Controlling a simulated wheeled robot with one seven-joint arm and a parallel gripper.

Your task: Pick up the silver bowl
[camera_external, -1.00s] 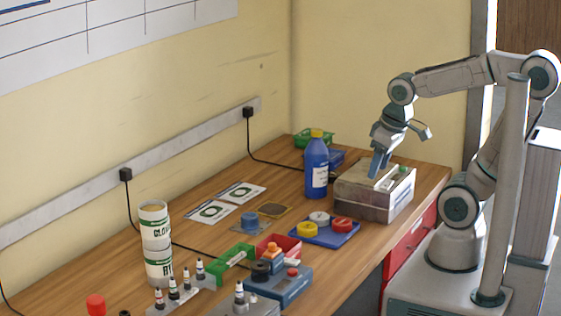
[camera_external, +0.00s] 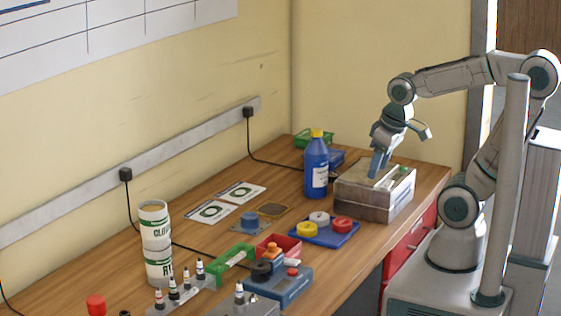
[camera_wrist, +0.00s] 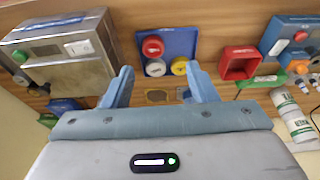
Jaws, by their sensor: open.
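I cannot make out a silver bowl in either view. My gripper (camera_external: 378,166) is above the left part of a metal box (camera_external: 374,195) in the external view. In the wrist view my gripper (camera_wrist: 159,70) has its two fingers spread, with nothing between them.
A blue bottle (camera_external: 317,165) with a yellow cap stands left of the metal box. A red bin (camera_external: 279,250), white cylinders (camera_external: 156,243) and a rack of small bottles (camera_external: 180,295) are nearer the front. Bare wood (camera_external: 430,173) shows right of the box.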

